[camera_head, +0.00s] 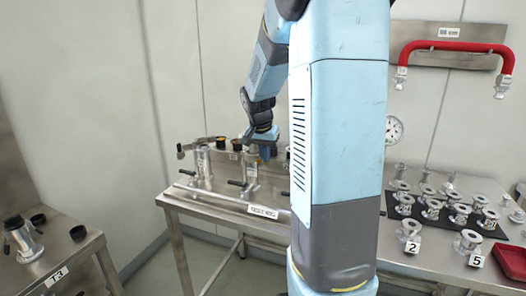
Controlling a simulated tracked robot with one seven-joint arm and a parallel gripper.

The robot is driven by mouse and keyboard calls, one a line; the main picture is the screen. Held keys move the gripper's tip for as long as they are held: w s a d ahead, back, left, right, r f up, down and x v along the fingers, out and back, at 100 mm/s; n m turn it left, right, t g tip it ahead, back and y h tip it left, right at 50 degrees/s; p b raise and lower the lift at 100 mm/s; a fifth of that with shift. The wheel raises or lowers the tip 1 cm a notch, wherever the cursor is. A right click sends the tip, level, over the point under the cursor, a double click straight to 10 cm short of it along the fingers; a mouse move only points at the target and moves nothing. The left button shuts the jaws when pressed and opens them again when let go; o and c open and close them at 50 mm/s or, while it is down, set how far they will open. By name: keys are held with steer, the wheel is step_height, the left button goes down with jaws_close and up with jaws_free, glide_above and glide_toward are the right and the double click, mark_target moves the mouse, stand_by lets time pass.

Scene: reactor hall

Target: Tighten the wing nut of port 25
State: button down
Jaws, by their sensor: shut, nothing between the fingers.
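My blue arm reaches over a steel bench, and my gripper (264,152) points down near the middle of it. The gripper is small in view; it is shut with nothing between the fingers. Just below and left of it stands a steel port (250,172) with a black-handled lever at its base. I cannot tell whether the gripper touches it. Another upright port (203,160) with a side handle stands further left on the bench. No number 25 is readable, and I cannot make out a wing nut.
The bench (190,203) has a front rail and a label plate (263,211). A table at left carries a port (22,238) and plate 13 (57,276). At right, several flanged fittings (432,208) stand on a table. A red hose (455,46) hangs above.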

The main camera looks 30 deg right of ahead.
stand_by(0.6)
steer(key=shift+s+d+t, duration=0.1)
steer(key=shift+t, duration=0.2)
